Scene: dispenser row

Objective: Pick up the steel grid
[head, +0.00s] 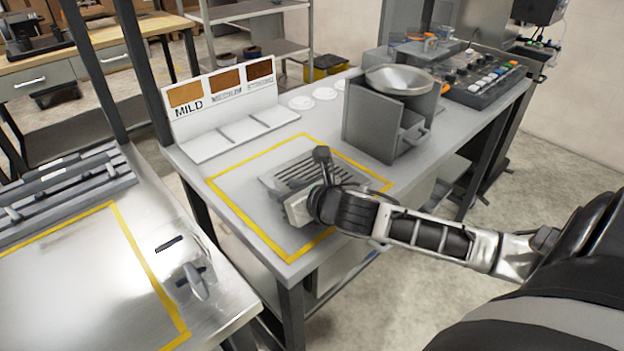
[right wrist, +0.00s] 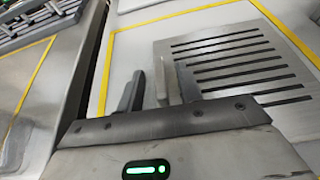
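The steel grid (head: 300,170) is a flat grey slotted plate. It lies inside the yellow-taped square on the middle table. In the right wrist view the grid (right wrist: 235,65) fills the right side, with dark parallel slots. My right gripper (head: 291,205) is low at the grid's near edge and hides part of it. In the right wrist view its two dark fingers (right wrist: 162,88) stand apart at the grid's left edge. A pale upright piece shows between the fingers, with a gap to the left finger. Contact with the right finger is unclear. My left gripper is not in view.
A grey box with a metal bowl (head: 398,80) stands right of the square. A sign stand marked MILD, MEDIUM and STRONG (head: 221,90) stands behind. A steel side table (head: 80,270) with a rack is at left, across a narrow gap.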

